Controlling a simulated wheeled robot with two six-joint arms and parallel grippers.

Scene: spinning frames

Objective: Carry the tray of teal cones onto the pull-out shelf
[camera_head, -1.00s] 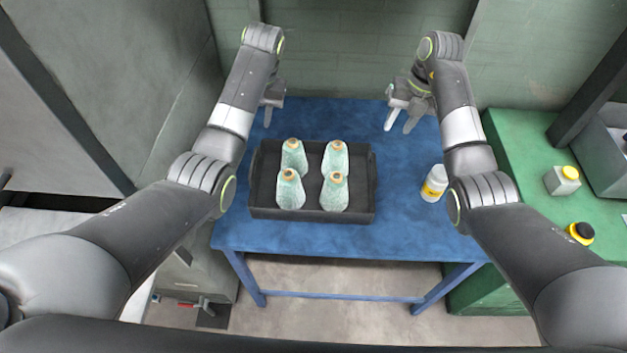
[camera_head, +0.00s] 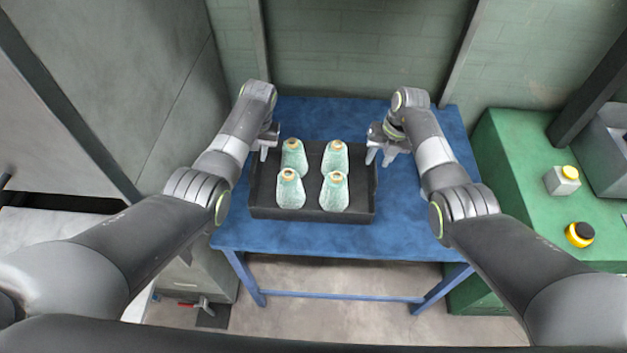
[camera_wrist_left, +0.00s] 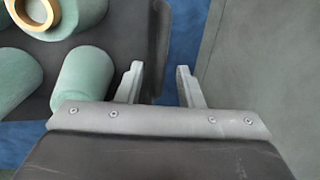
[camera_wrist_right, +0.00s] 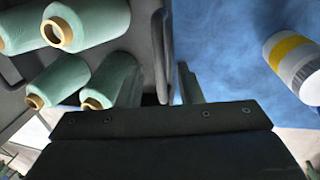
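The dark tray (camera_head: 312,215) sits on the blue table (camera_head: 300,240) and holds several teal cones (camera_head: 335,193) with tan tops, standing upright. My left gripper (camera_head: 265,152) is at the tray's left wall; in the left wrist view its open fingers (camera_wrist_left: 160,85) are on either side of the tray edge (camera_wrist_left: 158,45). My right gripper (camera_head: 380,156) is at the right wall, fingers apart; in the right wrist view (camera_wrist_right: 172,85) the tray edge (camera_wrist_right: 165,45) runs down near the fingers. Whether either touches the wall is unclear. I cannot identify the pull-out shelf with certainty.
A pale flat surface (camera_head: 50,228) lies at the left, beside a grey cabinet. A white bottle with a yellow band (camera_wrist_right: 292,60) stands right of the tray, hidden in the head view. The wall is behind the table.

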